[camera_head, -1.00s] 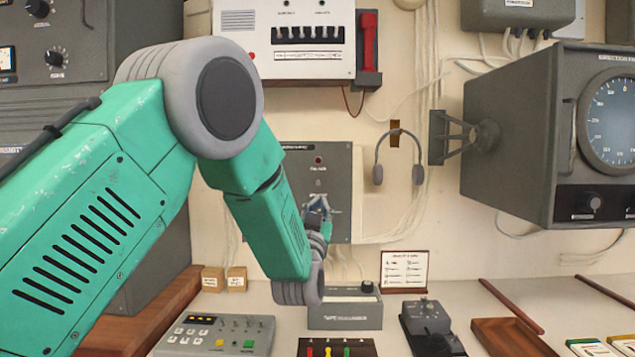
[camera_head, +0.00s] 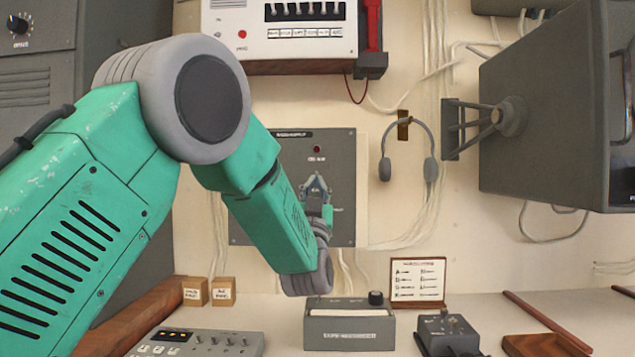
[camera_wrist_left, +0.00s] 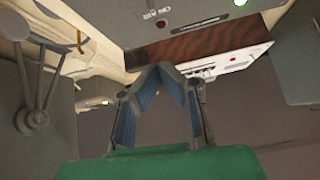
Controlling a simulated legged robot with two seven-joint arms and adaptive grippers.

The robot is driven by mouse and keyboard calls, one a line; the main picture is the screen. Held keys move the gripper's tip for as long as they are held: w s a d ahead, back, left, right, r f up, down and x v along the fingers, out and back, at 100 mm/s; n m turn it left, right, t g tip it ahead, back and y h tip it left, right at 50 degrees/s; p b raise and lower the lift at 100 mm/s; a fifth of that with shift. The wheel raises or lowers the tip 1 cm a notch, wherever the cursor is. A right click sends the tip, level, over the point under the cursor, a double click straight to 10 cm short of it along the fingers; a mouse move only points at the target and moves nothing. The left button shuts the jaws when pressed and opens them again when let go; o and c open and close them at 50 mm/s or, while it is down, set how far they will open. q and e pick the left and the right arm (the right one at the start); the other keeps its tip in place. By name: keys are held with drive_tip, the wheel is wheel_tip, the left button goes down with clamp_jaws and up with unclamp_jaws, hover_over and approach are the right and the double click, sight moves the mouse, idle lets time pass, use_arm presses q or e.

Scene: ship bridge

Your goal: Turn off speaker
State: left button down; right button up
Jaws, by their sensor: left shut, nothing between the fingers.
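A grey wall panel (camera_head: 264,220) carries a small red lamp (camera_head: 317,149) with a label under it. In the left wrist view the grey panel (camera_wrist_left: 115,20) fills the top, with the lamp (camera_wrist_left: 161,23) beside the words "ON AIR". My left gripper (camera_head: 315,180) is in front of this panel, a little below the lamp. Its fingers meet at the tips, shut and empty, also in the left wrist view (camera_wrist_left: 160,68). The gripper and forearm hide part of the panel, including any switch behind them. I cannot tell which unit is the speaker. My right gripper is out of view.
A white switch unit (camera_head: 284,50) with a red handset (camera_head: 373,28) hangs above. A headset (camera_head: 430,170) hangs right of the panel. A large grey display housing (camera_head: 550,110) juts out at right. A grey box (camera_head: 349,331) and a sign (camera_head: 417,280) stand on the desk below.

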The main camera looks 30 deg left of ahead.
sight(317, 174)
use_arm(q)
drive_tip(key=shift+s+d+r, duration=0.1)
drive_tip(key=shift+d+r, duration=0.05)
drive_tip(key=shift+d, duration=0.05)
drive_tip(key=x, duration=0.9)
drive_tip(key=shift+a+p, duration=0.3)
drive_tip(key=shift+p, duration=0.05)
drive_tip(key=f, duration=0.1)
drive_tip(key=w+a+f, duration=0.1)
drive_tip(key=shift+w+f+b, duration=0.25)
drive_tip(key=shift+b, duration=0.05)
drive_tip(key=shift+w+a+f, duration=0.1)
drive_tip(key=shift+w+f, duration=0.05)
drive_tip(key=shift+f, duration=0.25)
drive_tip(key=shift+f+t+b, duration=0.15)
drive_tip(key=shift+t+b, duration=0.15)
drive_tip(key=shift+b, duration=0.4)
